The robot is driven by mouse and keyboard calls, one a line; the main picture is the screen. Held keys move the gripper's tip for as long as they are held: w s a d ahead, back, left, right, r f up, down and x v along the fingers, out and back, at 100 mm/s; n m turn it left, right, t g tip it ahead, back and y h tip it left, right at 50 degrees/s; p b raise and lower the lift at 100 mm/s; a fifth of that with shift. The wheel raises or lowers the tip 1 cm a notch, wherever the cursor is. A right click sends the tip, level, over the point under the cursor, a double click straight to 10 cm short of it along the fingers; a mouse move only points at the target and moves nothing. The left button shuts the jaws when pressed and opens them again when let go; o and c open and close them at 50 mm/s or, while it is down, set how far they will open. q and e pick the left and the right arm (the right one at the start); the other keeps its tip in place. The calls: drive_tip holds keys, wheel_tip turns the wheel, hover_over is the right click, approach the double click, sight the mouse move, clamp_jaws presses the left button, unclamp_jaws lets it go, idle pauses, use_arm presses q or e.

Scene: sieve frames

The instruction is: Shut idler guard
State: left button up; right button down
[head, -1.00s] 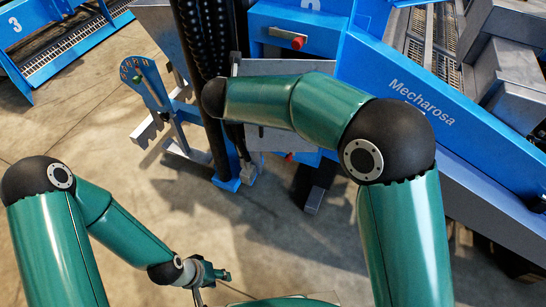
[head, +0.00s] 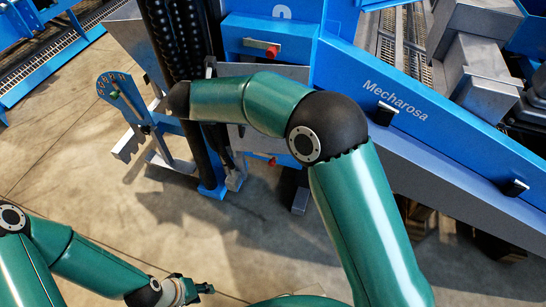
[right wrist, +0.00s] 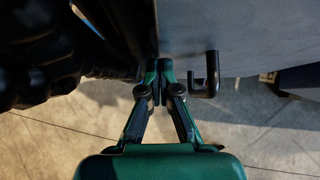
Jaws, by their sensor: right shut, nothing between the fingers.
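A flat grey metal panel (head: 252,143), which looks like the idler guard, is on the blue machine, partly hidden behind my right arm in the head view. In the right wrist view a grey sheet (right wrist: 258,32) fills the upper right, with a black bent handle (right wrist: 211,74) on it. My right gripper (right wrist: 158,66) is shut and empty, its tips left of the handle and apart from it in the picture. The right gripper is hidden in the head view. My left gripper (head: 205,288) is low over the floor, away from the machine; its jaw opening is unclear.
A red knob (head: 272,51) sits above the panel and another red part below it. Dark ribbed columns (head: 172,42) stand left of the panel. A blue lever plate with coloured dots (head: 121,92) stands further left. The concrete floor in front is clear.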

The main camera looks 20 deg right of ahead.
drive_tip(key=s+a+r+m+t+h, duration=0.1)
drive_tip(key=s+r+h, duration=0.1)
drive_tip(key=s+r, duration=0.75)
use_arm(q)
wheel_tip(320, 180, down, 20)
drive_tip(key=b, duration=2)
use_arm(e)
drive_tip(key=s+a+f+n+t+h, duration=0.1)
drive_tip(key=s+a+f+t, duration=0.3)
drive_tip(key=f+t, duration=0.3)
use_arm(q)
wheel_tip(320, 180, up, 9)
drive_tip(key=p, duration=0.9)
drive_tip(key=shift+s, duration=0.45)
use_arm(e)
drive_tip(key=x, duration=1.4)
drive_tip(key=shift+w+d, duration=0.15)
drive_tip(key=shift+d, duration=0.1)
